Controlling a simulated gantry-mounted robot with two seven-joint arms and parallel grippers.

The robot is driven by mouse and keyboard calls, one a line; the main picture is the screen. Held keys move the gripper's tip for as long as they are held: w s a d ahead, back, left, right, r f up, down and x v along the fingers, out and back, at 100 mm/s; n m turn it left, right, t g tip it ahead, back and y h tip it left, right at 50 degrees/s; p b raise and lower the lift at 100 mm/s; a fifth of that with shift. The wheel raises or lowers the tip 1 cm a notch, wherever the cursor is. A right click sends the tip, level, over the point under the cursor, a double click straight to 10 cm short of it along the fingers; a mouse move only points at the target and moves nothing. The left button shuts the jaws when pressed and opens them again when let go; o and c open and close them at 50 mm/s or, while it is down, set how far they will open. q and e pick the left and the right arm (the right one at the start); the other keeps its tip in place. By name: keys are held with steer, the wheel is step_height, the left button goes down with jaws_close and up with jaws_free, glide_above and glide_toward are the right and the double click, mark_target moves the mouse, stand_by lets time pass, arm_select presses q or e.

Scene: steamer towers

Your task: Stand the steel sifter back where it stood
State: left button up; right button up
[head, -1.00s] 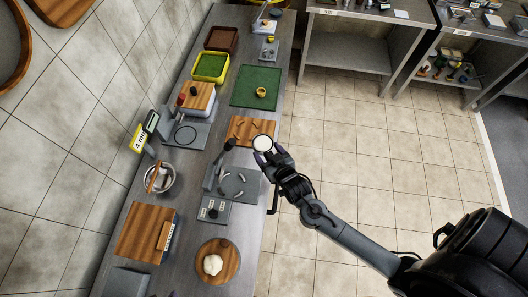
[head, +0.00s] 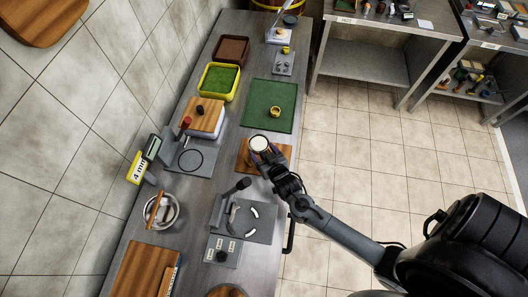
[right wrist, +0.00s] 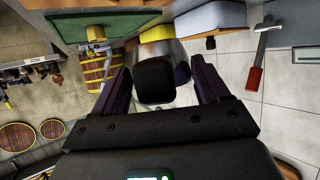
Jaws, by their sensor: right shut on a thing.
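The steel sifter (head: 259,144), with a pale round top, is held in my right gripper (head: 263,155). In the right wrist view, my right gripper's dark purple fingers (right wrist: 166,88) are on either side of a black block that looks like the sifter's handle (right wrist: 155,80). Part of its steel body (right wrist: 168,49) shows behind it. In the head view the sifter overlaps a small wooden board (head: 283,151); its height above the board is hard to tell. My left gripper is not in view.
A green mat (head: 263,95) with a small yellow ring-shaped thing (head: 274,111) lies beyond the board. A grey plate with a dark circle (head: 190,161) is to the left. A grey press-like device (head: 262,232) stands nearer. A steel bowl (head: 160,211) is at the wall side.

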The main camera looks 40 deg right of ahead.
steer(key=shift+w+r, duration=0.1)
steer(key=shift+p, duration=0.3)
step_height(320, 180, down, 2)
steer(key=shift+f+b, duration=0.1)
steer(key=shift+b, duration=0.6)
steer(key=shift+f+b, duration=0.85)
steer(key=shift+f, duration=0.55)
steer(key=shift+f+b, duration=0.3)
steer(key=shift+f, duration=0.2)
steer(key=shift+f, duration=0.3)
steer(key=shift+f+b, duration=0.3)
steer(key=shift+b, duration=0.05)
steer(key=o, duration=1.5)
